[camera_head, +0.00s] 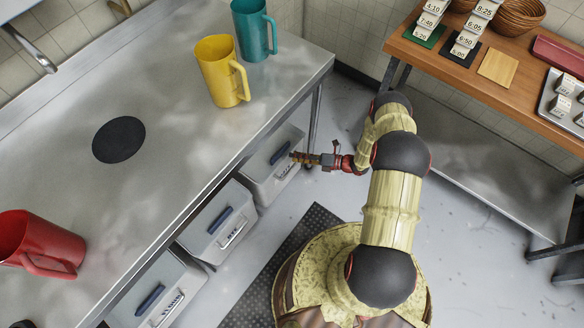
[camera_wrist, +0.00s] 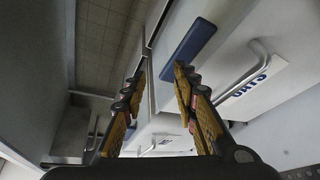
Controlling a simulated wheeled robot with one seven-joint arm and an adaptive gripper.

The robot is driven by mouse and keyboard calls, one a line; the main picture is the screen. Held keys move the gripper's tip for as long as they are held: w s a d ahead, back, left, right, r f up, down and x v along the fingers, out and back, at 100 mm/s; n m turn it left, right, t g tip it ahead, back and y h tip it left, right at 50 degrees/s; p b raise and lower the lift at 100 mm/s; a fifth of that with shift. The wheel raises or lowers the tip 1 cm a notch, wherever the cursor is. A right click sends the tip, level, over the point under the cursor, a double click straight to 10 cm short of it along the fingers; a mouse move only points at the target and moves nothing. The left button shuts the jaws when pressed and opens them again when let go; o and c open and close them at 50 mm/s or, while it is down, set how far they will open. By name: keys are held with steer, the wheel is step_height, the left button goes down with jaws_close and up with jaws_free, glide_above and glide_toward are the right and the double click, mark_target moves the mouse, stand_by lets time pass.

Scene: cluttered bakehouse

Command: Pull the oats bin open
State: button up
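The oats bin (camera_head: 262,182) is the farthest of the grey bins under the steel counter. It has a blue strip (camera_head: 280,153) and a metal bar handle, partly behind my gripper. In the wrist view the oats bin's label (camera_wrist: 246,86), bar handle (camera_wrist: 262,65) and blue strip (camera_wrist: 188,52) lie to the right. My gripper (camera_head: 294,157) is at the bin's front, pointing toward it. In the wrist view my gripper (camera_wrist: 156,80) is open, with nothing between its fingers. The bar handle is outside the fingers, right of the right one. The bin appears shut.
The rye bin (camera_head: 205,238) and flour bin (camera_head: 150,300) stand nearer along the counter (camera_head: 150,200). A yellow jug (camera_head: 215,72), teal jug (camera_head: 250,30) and red jug (camera_head: 45,240) stand on top. A wooden-topped table (camera_head: 480,75) is at right. Floor lies between.

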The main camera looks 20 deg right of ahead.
mark_target(292, 167)
steer(key=s+d+f+m+t+h, duration=0.1)
steer(key=s+f+m+t+h, duration=0.1)
steer(key=f+m, duration=0.3)
steer(key=s+d+f+m+t+h, duration=0.1)
steer(key=s+d+f+m+t, duration=0.1)
steer(key=f+m, duration=0.35)
steer(key=shift+n, duration=0.75)
steer(key=shift+f+b+x, duration=0.25)
steer(key=shift+x, duration=1.1)
steer(key=shift+f+b+x, duration=0.25)
steer(key=shift+x, duration=1.15)
steer(key=shift+f+b+x, duration=0.25)
steer(key=shift+x, duration=1.1)
steer(key=shift+s, duration=0.15)
steer(key=c, duration=0.3)
steer(key=c, duration=0.4)
jaws_close()
